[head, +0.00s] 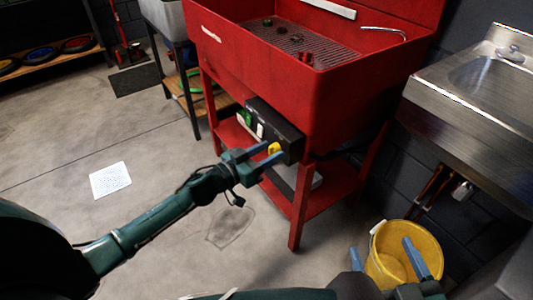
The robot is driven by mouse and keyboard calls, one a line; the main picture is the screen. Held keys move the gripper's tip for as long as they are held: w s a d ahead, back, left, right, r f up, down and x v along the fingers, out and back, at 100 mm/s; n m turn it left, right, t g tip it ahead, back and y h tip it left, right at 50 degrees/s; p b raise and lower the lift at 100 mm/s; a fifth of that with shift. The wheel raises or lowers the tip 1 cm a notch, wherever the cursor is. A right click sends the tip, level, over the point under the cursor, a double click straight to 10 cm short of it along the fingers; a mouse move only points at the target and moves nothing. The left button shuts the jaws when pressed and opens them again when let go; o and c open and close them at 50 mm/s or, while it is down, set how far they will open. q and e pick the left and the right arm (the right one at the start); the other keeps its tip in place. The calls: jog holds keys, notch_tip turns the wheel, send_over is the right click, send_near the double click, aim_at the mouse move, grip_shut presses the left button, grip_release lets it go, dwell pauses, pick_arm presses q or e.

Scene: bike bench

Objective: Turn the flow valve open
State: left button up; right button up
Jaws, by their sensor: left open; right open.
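The flow valve appears to be the yellow knob (274,148) on the front of a black control box (272,126) under the red wash basin. My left gripper (268,154) is at the knob, with its blue fingers beside it and spread apart. I cannot tell whether the fingers touch the knob. The box also carries a green switch (248,118) and a white one (260,130). My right gripper (384,256) is low at the bottom right, open and empty, its blue fingers in front of the yellow bucket.
The red basin stand (298,215) has legs and a lower shelf close to my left gripper. A yellow bucket (425,240) stands at the lower right, below a steel sink (480,85). A white sheet (110,180) lies on the open floor at the left.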

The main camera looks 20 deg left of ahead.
pick_arm(q)
jog(key=c, duration=1)
